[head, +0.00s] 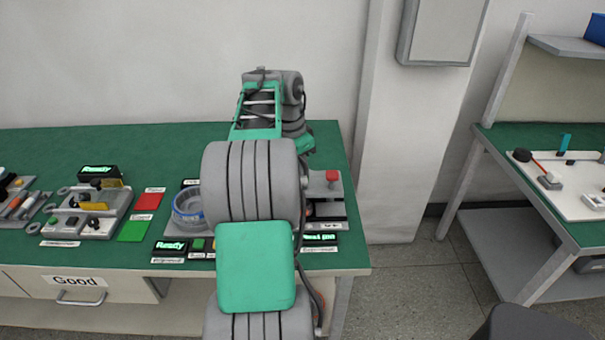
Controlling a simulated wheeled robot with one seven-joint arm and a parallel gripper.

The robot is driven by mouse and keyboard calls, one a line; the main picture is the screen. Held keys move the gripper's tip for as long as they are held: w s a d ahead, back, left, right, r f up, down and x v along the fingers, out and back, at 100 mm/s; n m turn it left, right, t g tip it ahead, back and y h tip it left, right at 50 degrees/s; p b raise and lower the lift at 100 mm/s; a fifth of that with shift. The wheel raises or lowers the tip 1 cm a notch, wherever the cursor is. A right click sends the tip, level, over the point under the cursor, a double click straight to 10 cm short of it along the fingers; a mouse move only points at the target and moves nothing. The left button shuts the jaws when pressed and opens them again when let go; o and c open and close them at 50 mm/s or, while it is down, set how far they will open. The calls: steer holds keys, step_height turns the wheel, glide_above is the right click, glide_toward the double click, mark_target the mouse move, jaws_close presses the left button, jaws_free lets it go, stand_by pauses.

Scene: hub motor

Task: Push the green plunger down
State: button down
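My arm reaches forward over the green bench and covers its right part. My gripper is hidden behind my own arm links, so its fingers do not show. I cannot make out a green plunger for certain; the arm may hide it. A red knob (332,176) stands on a grey fixture (321,189) just right of my arm.
A clear round dish (187,207) stands close left of my arm. Flat red (148,202) and green (133,231) squares and a grey fixture (92,224) lie farther left. A second table (510,138) stands at right. The bench's back left is clear.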

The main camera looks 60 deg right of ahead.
steer(key=shift+r+p, duration=2.5)
steer(key=shift+r, duration=0.6)
steer(key=shift+f, duration=0.1)
